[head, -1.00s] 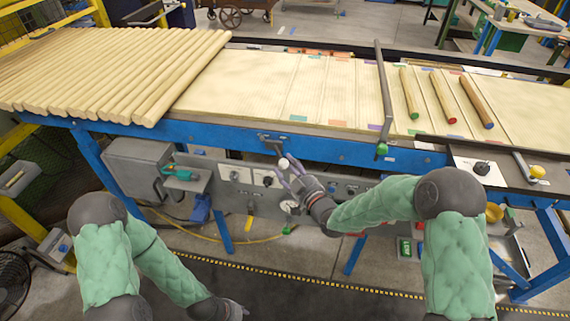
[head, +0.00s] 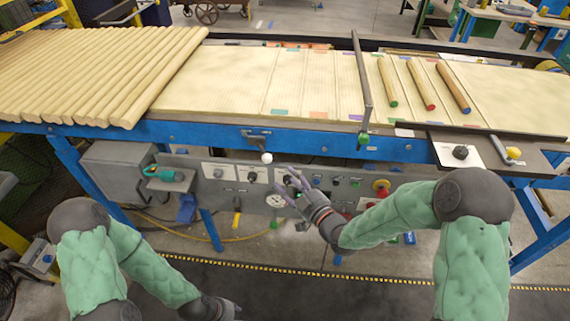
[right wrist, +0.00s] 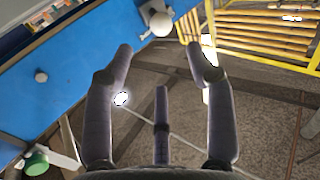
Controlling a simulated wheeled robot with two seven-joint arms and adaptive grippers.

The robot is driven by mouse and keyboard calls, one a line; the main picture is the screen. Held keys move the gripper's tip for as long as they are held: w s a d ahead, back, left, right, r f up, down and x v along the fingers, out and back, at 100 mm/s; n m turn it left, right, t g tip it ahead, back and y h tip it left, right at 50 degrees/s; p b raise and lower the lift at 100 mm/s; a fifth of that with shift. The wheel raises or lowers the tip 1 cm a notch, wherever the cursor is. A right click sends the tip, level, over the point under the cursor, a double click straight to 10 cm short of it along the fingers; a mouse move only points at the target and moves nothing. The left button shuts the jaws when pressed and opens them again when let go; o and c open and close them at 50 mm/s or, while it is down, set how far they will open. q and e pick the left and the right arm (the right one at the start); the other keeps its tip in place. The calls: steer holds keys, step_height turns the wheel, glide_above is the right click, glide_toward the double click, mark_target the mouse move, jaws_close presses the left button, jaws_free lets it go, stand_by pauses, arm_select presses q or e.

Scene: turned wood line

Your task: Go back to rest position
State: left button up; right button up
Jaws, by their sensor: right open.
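My right gripper (head: 290,188) is open and empty, in front of the control panel below the conveyor's blue edge. In the right wrist view its fingers (right wrist: 160,75) are spread with nothing between them. A white ball knob (head: 267,158) on a lever hangs from the blue frame, up and left of the right gripper and apart from it. The knob also shows beyond the fingertips in the right wrist view (right wrist: 161,23). My left arm hangs low at the left; its hand (head: 232,308) is at the bottom edge, too small and cut off to tell its opening.
The line table (head: 230,82) carries many pale rods (head: 95,75) at left and several coloured-end rods (head: 420,84) at right. The control panel (head: 225,172) with knobs and a gauge stands under it. The floor (head: 300,270) in front is clear.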

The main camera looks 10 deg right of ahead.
steer(key=s+f+m+g+h, duration=0.2)
steer(key=s+f+m+g, duration=0.15)
steer(key=f, duration=0.75)
steer(key=s+f+m+g+h, duration=0.15)
steer(key=s+f+g, duration=0.3)
steer(key=f, duration=0.55)
steer(key=s+a+f+m+g, duration=0.1)
steer(key=s+f+g, duration=0.3)
steer(key=s, duration=0.4)
steer(key=s+a+f+m+g+p, duration=0.1)
steer(key=s+a+f+m+g, duration=0.1)
steer(key=s+f, duration=0.5)
steer(key=shift+s+a+m+g, duration=0.2)
steer(key=shift+s+m+g, duration=0.55)
steer(key=shift+g, duration=0.25)
steer(key=shift+o, duration=0.2)
steer(key=shift+w+f, duration=0.1)
